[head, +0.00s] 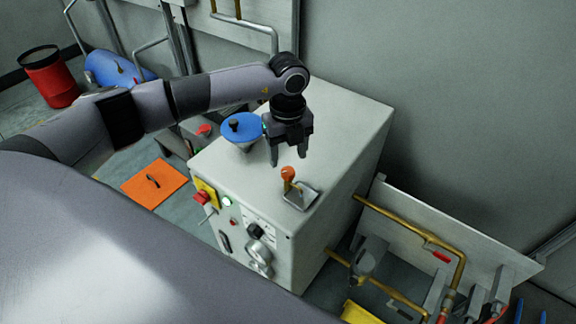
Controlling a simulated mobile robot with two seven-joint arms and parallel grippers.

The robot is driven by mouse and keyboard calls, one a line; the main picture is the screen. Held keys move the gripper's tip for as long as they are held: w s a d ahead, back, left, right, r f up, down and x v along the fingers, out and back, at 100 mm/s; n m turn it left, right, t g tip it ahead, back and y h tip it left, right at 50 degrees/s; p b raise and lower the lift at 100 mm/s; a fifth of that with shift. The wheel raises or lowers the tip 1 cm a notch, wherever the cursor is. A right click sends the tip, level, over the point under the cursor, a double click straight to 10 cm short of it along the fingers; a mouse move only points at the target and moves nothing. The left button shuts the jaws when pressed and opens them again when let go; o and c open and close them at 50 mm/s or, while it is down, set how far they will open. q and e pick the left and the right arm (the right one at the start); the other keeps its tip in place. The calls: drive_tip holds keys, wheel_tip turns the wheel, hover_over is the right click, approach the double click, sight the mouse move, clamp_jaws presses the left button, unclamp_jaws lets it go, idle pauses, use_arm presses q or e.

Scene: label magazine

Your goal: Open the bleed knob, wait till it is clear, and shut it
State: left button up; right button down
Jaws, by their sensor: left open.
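A grey cabinet (345,125) stands in the middle of the head view. An orange-topped stalk (288,174) rises beside a small metal plate (300,196) on its top. The front panel bears a black knob (255,230) and a metal round fitting (260,252). I cannot tell which of these is the bleed knob. My left gripper (289,160) is open and empty, pointing down over the cabinet top, just above and behind the orange-topped stalk. Contact is not visible. My right gripper is not in view.
A red handle on a yellow plate (203,196) sticks out at the cabinet's left front. Brass pipes (400,228) run along a low panel at right. The cabinet's right top is clear.

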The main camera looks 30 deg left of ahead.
sight(288, 170)
use_arm(q)
wheel_tip(288, 170, down, 5)
drive_tip(key=shift+d, duration=0.1)
drive_tip(key=shift+c, duration=0.2)
drive_tip(key=c, duration=1)
